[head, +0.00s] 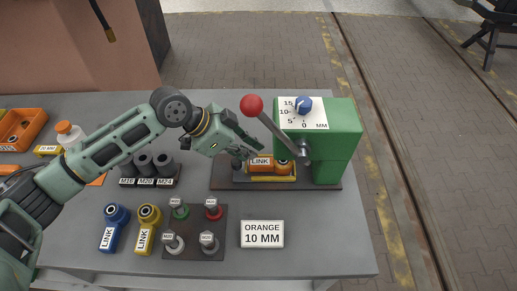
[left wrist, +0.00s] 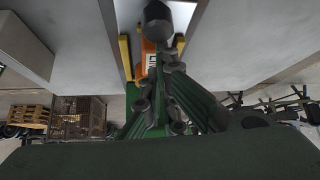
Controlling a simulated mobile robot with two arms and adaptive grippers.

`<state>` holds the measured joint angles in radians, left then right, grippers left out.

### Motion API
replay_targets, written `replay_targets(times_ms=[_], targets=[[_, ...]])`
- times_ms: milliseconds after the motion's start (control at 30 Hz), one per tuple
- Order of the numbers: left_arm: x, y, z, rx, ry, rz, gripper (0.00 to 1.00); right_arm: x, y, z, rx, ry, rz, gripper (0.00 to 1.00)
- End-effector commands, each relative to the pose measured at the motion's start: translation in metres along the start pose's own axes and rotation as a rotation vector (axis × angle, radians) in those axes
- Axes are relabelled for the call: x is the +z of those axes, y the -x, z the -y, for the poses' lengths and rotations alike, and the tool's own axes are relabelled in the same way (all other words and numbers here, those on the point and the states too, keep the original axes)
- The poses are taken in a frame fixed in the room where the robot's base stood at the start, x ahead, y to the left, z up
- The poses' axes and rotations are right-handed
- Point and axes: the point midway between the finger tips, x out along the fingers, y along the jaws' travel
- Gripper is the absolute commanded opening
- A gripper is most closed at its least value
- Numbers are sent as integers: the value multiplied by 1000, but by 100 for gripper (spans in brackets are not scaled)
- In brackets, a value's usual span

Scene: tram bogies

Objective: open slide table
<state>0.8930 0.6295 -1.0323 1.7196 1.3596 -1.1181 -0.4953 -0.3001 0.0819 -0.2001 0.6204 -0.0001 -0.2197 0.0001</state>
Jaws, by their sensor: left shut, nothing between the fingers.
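The green press (head: 340,135) stands on a dark base plate (head: 222,180) on the grey table. It has a red-knobbed lever (head: 252,105) and a white dial plate with a blue knob (head: 304,104). The orange link (head: 262,165) lies in a yellow holder (head: 272,178) at the press's left side. My left gripper (head: 250,154) is shut and empty, just above and left of the orange link; I cannot tell whether it touches anything. In the left wrist view the orange link (left wrist: 148,60) shows behind the fingers, partly hidden. My right gripper is out of view.
A sign reading ORANGE 10 MM (head: 262,234) lies in front. Dark sockets (head: 150,168) stand behind. An orange bin (head: 20,128) is at far left.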

Motion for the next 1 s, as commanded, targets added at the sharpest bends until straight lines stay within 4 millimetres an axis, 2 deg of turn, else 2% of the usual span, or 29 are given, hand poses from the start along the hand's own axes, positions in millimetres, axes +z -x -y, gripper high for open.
replay_targets(times_ms=[33, 200, 367, 533, 1000], targets=[[15, 11, 4, -2, 10, 10, 0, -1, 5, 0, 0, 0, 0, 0], [52, 39, 15, -2, 9, 10, 0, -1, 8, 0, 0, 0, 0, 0], [73, 55, 20, 0, 6, 9, 0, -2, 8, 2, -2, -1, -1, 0], [78, 60, 21, 1, 2, 7, 0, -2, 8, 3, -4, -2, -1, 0], [71, 64, 21, 0, 1, 4, 0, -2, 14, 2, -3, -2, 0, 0]])
